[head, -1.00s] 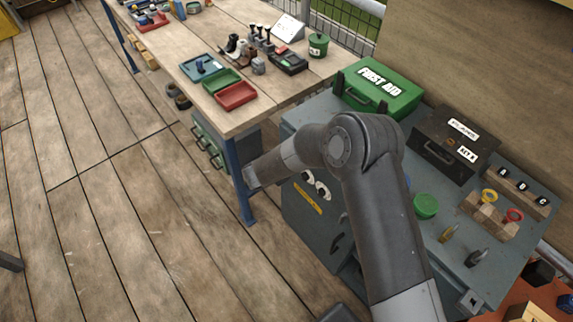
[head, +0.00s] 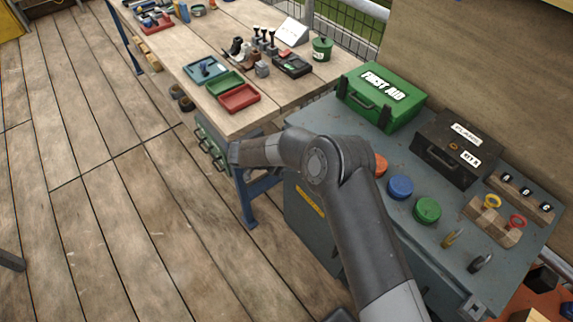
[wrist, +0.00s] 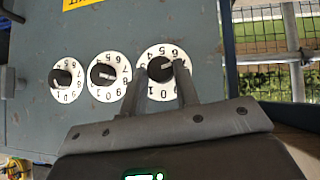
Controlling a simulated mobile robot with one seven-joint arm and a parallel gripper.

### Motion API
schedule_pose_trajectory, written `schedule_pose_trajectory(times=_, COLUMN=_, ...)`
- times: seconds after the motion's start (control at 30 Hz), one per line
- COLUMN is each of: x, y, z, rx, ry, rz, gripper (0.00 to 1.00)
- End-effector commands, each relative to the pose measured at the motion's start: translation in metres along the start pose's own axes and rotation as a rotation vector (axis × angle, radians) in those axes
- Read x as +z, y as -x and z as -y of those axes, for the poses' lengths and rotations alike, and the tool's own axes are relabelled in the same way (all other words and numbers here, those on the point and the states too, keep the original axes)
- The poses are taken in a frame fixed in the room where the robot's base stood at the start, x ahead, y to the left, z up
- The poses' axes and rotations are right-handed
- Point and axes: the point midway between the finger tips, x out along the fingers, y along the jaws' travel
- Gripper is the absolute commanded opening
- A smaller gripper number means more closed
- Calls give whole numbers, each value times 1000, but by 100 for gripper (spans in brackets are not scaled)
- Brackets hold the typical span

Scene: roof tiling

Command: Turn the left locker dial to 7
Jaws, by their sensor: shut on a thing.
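Three white numbered dials with black knobs are in a row on the grey locker (head: 318,228) front. In the wrist view they appear upside down: one dial (wrist: 67,79) at left, one (wrist: 108,76) in the middle, and the left locker dial (wrist: 150,90) at right. My gripper (wrist: 163,70) is shut on the black knob of that left dial, one finger on each side. The fingers cover part of its number ring, and I cannot tell which number it points to. In the head view my arm hides the dials and the gripper's fingertips.
A yellow label (head: 310,202) is on the locker front. The workbench (head: 213,108), with a blue leg (head: 248,205), stands close beside the locker. A green first aid box (head: 382,95), a black case (head: 450,145) and blue (head: 400,187) and green (head: 427,209) round pieces sit on top.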

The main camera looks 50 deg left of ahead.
Motion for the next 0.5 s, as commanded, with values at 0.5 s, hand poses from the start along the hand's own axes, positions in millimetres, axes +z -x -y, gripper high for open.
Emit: schedule_pose_trajectory(times=0.5, x=-1, y=-1, z=0, rx=4, ry=2, rz=-2, gripper=36)
